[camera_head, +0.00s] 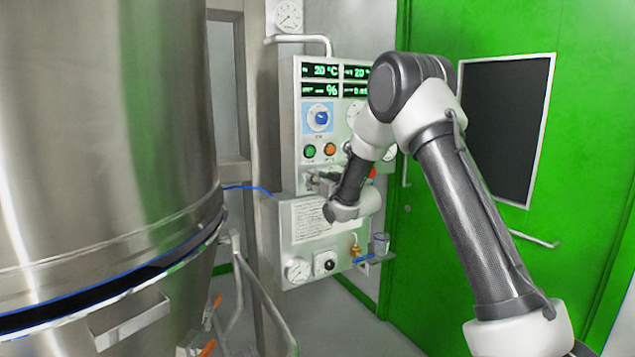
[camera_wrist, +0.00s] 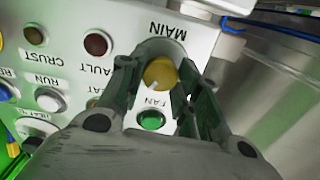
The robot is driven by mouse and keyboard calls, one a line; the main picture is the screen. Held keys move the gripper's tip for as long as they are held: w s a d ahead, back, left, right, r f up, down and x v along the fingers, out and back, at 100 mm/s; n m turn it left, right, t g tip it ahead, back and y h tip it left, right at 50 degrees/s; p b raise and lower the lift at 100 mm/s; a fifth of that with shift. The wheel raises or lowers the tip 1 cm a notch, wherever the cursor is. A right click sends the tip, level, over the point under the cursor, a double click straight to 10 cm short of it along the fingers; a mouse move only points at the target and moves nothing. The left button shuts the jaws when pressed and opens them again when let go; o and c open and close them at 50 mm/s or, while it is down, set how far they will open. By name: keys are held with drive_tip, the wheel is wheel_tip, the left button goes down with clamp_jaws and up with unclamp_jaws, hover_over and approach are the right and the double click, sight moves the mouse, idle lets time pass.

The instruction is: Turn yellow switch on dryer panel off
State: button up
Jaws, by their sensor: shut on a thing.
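The yellow switch (camera_wrist: 160,73) is a round knob on the white dryer panel (camera_wrist: 75,12), beside the upside-down word MAIN in the wrist view. A pale mark shows at its lower left edge there. My gripper (camera_wrist: 157,80) has one finger on each side of the knob and is shut on it. In the head view my gripper (camera_head: 313,181) is at the lower left of the panel's upper box (camera_head: 297,125), and the yellow switch is hidden behind it.
A lit green button (camera_wrist: 151,119) sits close to the knob, with red and amber lamps nearby. A large steel vessel (camera_head: 100,130) stands at left. A lower box (camera_head: 290,240) with a gauge hangs below my gripper. A green door (camera_head: 430,250) is at right.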

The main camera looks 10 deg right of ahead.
drive_tip(key=shift+n, duration=0.3)
drive_tip(key=n, duration=1.1)
drive_tip(key=shift+a, duration=0.1)
drive_tip(key=shift+n, duration=0.3)
idle(0.4)
drive_tip(key=o, duration=1)
drive_tip(key=shift+o, duration=0.2)
drive_tip(key=shift+s, duration=0.15)
